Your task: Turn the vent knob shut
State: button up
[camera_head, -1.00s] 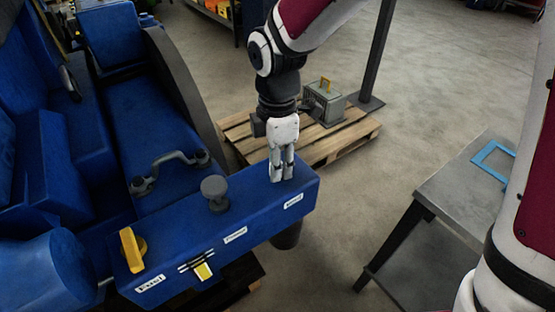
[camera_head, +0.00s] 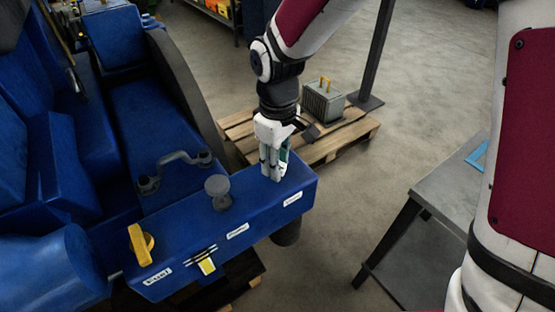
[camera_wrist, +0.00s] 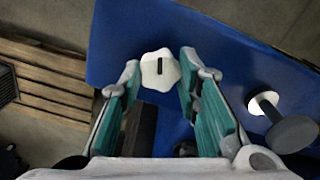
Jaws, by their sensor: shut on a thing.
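The vent knob (camera_wrist: 160,71) is a pale, lobed knob with a dark slot across its top. It stands on the blue block (camera_wrist: 222,65) in the wrist view. My gripper (camera_wrist: 161,66) points down over it, with one green-padded finger on each side, shut on the knob. In the head view my gripper (camera_head: 272,172) is at the right end of the blue block (camera_head: 190,228), behind a small white label, and the fingers hide the knob.
A grey round knob (camera_head: 218,190) and a yellow handle (camera_head: 140,245) stand farther left on the block. A metal pipe (camera_head: 175,165) lies behind. A pallet (camera_head: 330,147) with a finned grey box (camera_head: 322,102) is beyond; a grey table (camera_head: 455,190) stands right.

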jog(key=shift+m+p, duration=0.4)
jog(key=shift+m, duration=1.5)
jog(key=o, duration=1.2)
jog(key=shift+c, duration=0.2)
jog(key=shift+r, duration=0.1)
notch_tip(320, 180, up, 12)
